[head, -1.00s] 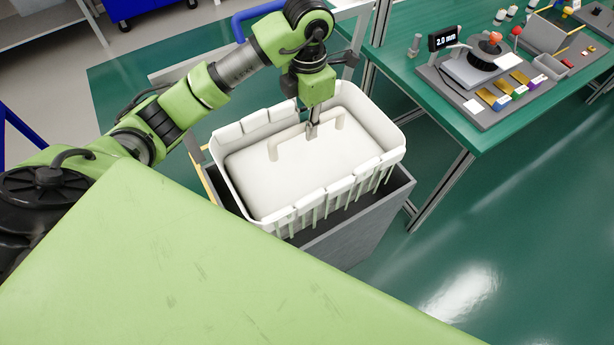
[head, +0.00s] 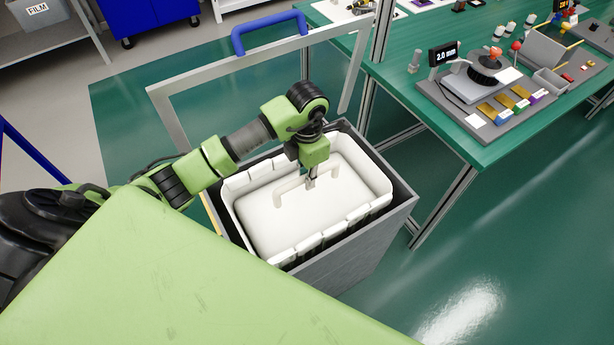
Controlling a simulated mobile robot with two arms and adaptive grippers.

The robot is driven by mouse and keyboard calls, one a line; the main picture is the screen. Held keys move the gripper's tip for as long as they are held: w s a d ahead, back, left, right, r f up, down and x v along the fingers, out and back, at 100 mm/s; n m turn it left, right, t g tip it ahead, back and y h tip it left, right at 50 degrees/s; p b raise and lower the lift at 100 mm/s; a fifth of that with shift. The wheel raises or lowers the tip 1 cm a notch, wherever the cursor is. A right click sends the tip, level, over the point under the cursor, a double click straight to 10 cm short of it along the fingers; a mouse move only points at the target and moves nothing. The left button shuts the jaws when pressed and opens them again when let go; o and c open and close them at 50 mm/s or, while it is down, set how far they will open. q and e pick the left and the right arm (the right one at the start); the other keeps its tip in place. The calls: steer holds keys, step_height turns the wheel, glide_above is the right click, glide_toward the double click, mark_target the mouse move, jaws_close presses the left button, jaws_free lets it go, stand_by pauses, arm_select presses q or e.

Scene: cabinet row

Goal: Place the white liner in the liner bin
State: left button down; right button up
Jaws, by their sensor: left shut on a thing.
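The white liner (head: 270,218) is an open tub with a slotted rim and a raised handle (head: 292,190) across its middle. It sits down inside the grey liner bin (head: 373,235), with its rim at about the level of the bin's top edge. My left gripper (head: 310,184) is above the liner's floor, pointing down and shut on the handle. A dark gap shows between the liner and the bin wall on the right and near sides. I cannot tell whether the liner touches the bin's bottom. My right gripper is not in view.
A grey frame with a blue handle (head: 268,30) stands behind the bin. A green workbench (head: 470,125) with a gauge and small parts is at the right, its leg close to the bin. A blue cabinet (head: 150,18) stands at the back left. Floor at the right is clear.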

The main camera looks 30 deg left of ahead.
arm_select(q)
steer(key=shift+f, duration=0.35)
steer(key=c, duration=2)
jaws_free()
step_height(320, 180, up, 12)
steer(key=shift+r+b, duration=0.15)
steer(key=shift+b, duration=0.45)
